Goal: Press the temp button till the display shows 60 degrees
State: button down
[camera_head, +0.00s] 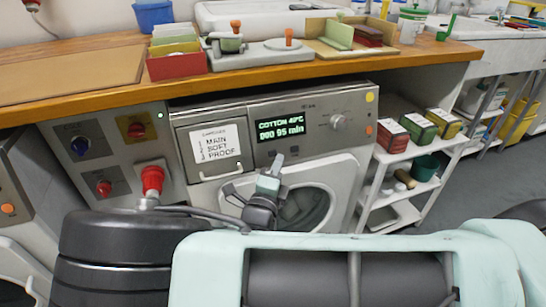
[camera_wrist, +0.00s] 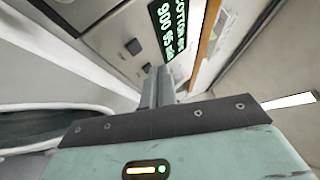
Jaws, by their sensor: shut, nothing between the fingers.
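The washing machine's display (camera_head: 281,130) is lit and reads "COTTON 40°C" above "000 95 min" in green. It shows sideways in the wrist view (camera_wrist: 168,28). My gripper (camera_head: 277,161) is shut and empty, with its fingertips just below the display at the machine's front panel. In the wrist view the closed fingers (camera_wrist: 159,72) point at the panel beside the small dark buttons. One dark square button (camera_wrist: 133,46) is clear of the fingers; another (camera_wrist: 147,68) sits right by the tips. I cannot read button labels or tell whether the tips touch.
The round door (camera_head: 318,210) lies below the panel, and a dial (camera_head: 338,122) is right of the display. A drawer with a paper label (camera_head: 215,146) is left of it. A wooden worktop (camera_head: 300,75) overhangs above. A white shelf cart (camera_head: 410,157) stands at right.

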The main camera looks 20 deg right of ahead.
jog(key=shift+w+f+b, duration=0.15)
jog(key=shift+w+b, duration=0.05)
jog(key=shift+w, duration=0.35)
jog(key=shift+w+f+b, duration=0.15)
jog(key=shift+w+b, duration=0.05)
jog(key=shift+w, duration=0.3)
jog(key=shift+w+f, duration=0.1)
jog(key=shift+w, duration=0.05)
dwell(1.2)
jog(key=shift+w+b, duration=0.25)
jog(key=shift+b, duration=0.05)
jog(key=shift+w+f, duration=0.15)
jog(key=shift+w, duration=0.2)
dwell(0.5)
dwell(0.4)
jog(key=shift+s+r, duration=0.25)
jog(key=shift+s, duration=0.5)
jog(key=shift+s+r+p, duration=0.2)
jog(key=shift+s+r, duration=0.05)
jog(key=shift+s, duration=0.55)
jog(key=shift+s+r+p, duration=0.15)
jog(key=shift+s+r, duration=0.1)
jog(key=shift+s, duration=0.55)
jog(key=shift+s+r+p, duration=0.2)
jog(key=shift+s+r, duration=0.05)
jog(key=shift+s, duration=0.55)
